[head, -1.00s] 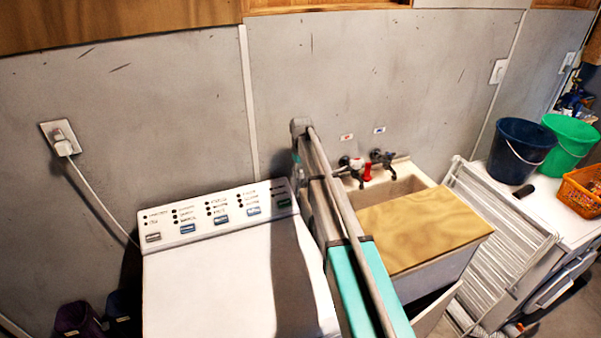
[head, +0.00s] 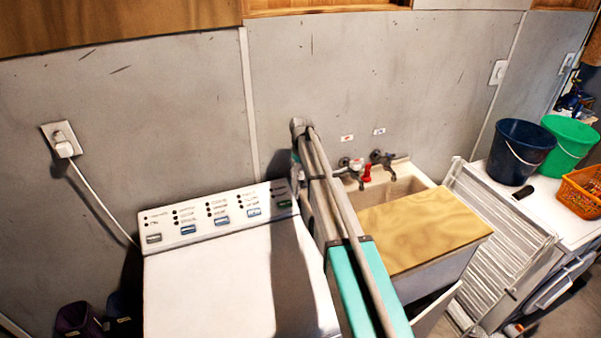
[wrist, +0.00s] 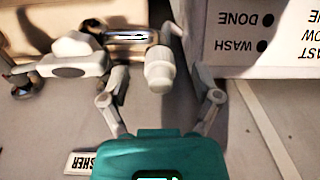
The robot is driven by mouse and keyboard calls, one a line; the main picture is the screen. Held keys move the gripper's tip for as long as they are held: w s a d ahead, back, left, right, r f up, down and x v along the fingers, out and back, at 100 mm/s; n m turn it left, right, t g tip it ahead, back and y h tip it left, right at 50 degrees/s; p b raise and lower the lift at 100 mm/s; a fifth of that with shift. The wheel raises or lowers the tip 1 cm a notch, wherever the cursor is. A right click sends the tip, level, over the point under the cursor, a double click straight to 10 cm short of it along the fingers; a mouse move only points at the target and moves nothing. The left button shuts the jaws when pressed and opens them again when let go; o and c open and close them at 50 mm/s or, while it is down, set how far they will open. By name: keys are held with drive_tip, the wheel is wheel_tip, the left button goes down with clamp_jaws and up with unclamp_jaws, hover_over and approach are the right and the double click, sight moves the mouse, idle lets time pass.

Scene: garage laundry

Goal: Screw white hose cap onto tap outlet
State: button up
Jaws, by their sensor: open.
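In the wrist view my gripper (wrist: 148,45) is open, with one finger on each side of a white cylindrical piece (wrist: 160,72) that looks like the hose cap. There is space between this piece and the right finger; contact at the fingertips cannot be told. A tap body (wrist: 70,58) lies to the left, and a shiny metal part (wrist: 130,37) runs between it and the white piece. Whether the cap sits on the outlet is unclear.
The washing machine (head: 215,270) stands left of my arm, and its panel (wrist: 250,35) is close by in the wrist view. The sink (head: 412,186) has a wooden board (head: 420,228) across it. A drying rack (head: 495,240) and buckets (head: 522,150) are at right.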

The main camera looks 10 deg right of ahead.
drive_tip(key=shift+r+p, duration=2.5)
drive_tip(key=shift+r, duration=0.25)
drive_tip(key=s+f+m+b, duration=0.1)
drive_tip(key=s+f+b, duration=0.1)
drive_tip(key=s, duration=1)
drive_tip(key=s+f+m+b, duration=0.1)
drive_tip(key=s+f+b, duration=0.1)
drive_tip(key=s, duration=1.1)
drive_tip(key=s+f+b, duration=0.2)
drive_tip(key=s, duration=1)
drive_tip(key=shift+s+f+m+b, duration=0.15)
drive_tip(key=shift+f+m+b, duration=0.15)
drive_tip(key=shift+m, duration=0.1)
